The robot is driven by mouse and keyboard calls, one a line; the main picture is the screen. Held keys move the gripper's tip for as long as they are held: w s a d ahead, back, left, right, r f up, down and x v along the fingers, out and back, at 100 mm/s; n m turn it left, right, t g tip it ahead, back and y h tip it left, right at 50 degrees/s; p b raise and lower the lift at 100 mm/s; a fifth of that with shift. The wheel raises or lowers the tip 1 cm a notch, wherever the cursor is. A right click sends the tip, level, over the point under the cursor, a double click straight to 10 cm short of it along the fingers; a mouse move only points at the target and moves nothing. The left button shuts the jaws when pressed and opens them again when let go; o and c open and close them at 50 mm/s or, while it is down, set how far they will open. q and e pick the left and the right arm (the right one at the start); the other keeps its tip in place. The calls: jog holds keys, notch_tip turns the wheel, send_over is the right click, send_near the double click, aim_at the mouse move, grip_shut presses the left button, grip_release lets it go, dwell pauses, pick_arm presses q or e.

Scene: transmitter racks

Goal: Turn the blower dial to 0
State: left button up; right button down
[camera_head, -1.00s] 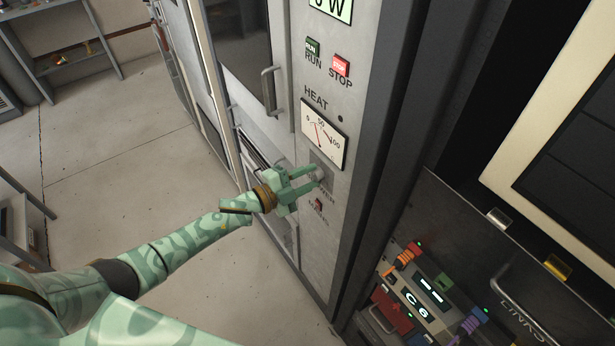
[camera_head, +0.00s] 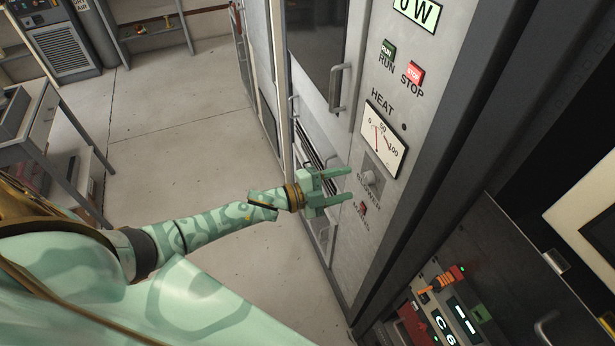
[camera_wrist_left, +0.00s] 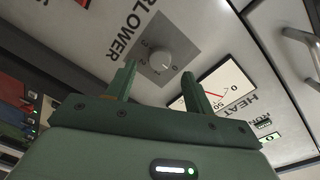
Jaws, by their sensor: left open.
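The blower dial (camera_head: 370,178) is a small round light-grey knob on a square grey plate, below the heat meter on the cabinet's front. In the left wrist view the dial (camera_wrist_left: 160,62) sits beside the word BLOWER, with small digits around it. I cannot tell which digit it points to. My left gripper (camera_head: 350,184) is open and empty, just left of the dial in the head view, its fingers pointing toward the panel. In the left wrist view the dial appears between and beyond the fingertips (camera_wrist_left: 159,70), apparently apart from them. My right gripper is not in view.
The heat meter (camera_head: 383,140) is above the dial, with green RUN (camera_head: 389,49) and red STOP (camera_head: 414,73) buttons higher. A small red indicator (camera_head: 363,207) is below. A door handle (camera_head: 337,88) sticks out to the left. Open floor (camera_head: 180,150) lies left of the cabinet.

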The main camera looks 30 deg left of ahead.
pick_arm(q)
jog(key=v, duration=1.1)
jog(key=shift+s+a, duration=0.25)
jog(key=shift+s, duration=0.1)
